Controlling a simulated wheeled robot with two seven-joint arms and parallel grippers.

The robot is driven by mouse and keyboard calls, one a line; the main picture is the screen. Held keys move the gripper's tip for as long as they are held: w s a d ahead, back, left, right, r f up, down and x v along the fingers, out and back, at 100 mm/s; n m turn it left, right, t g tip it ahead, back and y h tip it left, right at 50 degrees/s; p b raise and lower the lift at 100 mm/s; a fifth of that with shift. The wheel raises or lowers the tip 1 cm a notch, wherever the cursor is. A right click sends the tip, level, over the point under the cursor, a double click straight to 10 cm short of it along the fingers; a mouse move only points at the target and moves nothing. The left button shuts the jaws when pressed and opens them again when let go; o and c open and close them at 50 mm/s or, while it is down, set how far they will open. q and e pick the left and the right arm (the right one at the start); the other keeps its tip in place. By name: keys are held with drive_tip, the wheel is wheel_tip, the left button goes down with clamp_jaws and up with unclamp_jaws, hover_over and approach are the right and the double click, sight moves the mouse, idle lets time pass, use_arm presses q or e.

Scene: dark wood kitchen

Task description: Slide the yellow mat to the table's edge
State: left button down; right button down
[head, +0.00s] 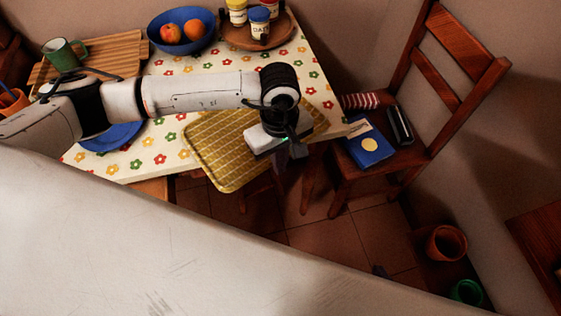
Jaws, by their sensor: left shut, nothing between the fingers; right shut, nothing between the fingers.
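The yellow woven mat (215,150) lies at the front edge of the flowered table (110,165), and its near part sticks out past that edge. My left arm reaches across the table above it. My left gripper (290,153) is shut with nothing in it, over the mat's right front side, fingers pointing down. Whether the fingers touch the mat cannot be told. The gripper and forearm hide parts of the mat. My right gripper cannot be made out; a large pale part of my body covers the lower left of the view.
A blue plate (113,137) lies left of the mat. A blue fruit bowl (208,44) and a round tray with jars (284,36) stand behind. A wooden chair (350,190) holding a blue book (368,150) is close on the right. Pots stand on the lower right.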

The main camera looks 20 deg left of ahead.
use_arm(q)
drive_tip(key=w+a+b, duration=0.2)
drive_tip(key=shift+a+f, duration=0.25)
drive_tip(key=shift+a, duration=0.05)
drive_tip(key=shift+w+a+r, duration=0.15)
drive_tip(key=shift+a, duration=0.05)
drive_tip(key=shift+d+r, duration=0.1)
drive_tip(key=shift+s+d, duration=0.2)
drive_tip(key=shift+d, duration=0.1)
wheel_tip(320, 180, up, 10)
drive_tip(key=s+d+b, duration=0.1)
drive_tip(key=s+d, duration=0.1)
drive_tip(key=shift+d, duration=0.2)
drive_tip(key=c, duration=2.5)
unclamp_jaws()
drive_tip(key=shift+s, duration=0.1)
